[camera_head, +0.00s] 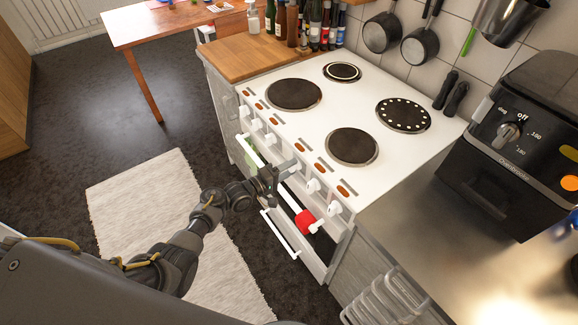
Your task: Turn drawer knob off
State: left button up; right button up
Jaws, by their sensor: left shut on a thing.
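The white cooker (383,83) has a row of white knobs along its front edge. Two of them, a knob (313,185) and a knob (335,207), show clear of the gripper on the right of the row. Others, such as one knob (257,124), show on the left. My left gripper (287,168) is at the middle of this row, shut on what seems to be a white knob. The gripper mostly hides the held knob, so its turned position cannot be read. My right gripper is not in view.
Below the knobs, the cooker front has white handle bars (280,234) and an opening with a red object (305,221). A black air fryer (522,140) stands on the right counter. A pale rug (150,195) lies on the floor.

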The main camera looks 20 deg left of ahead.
pick_arm(q)
jog(key=shift+n+p, duration=0.3)
jog(key=shift+n, duration=0.5)
jog(key=o, duration=1)
jog(key=v, duration=1)
jog(key=shift+s+a, duration=0.15)
jog(key=shift+s, duration=0.2)
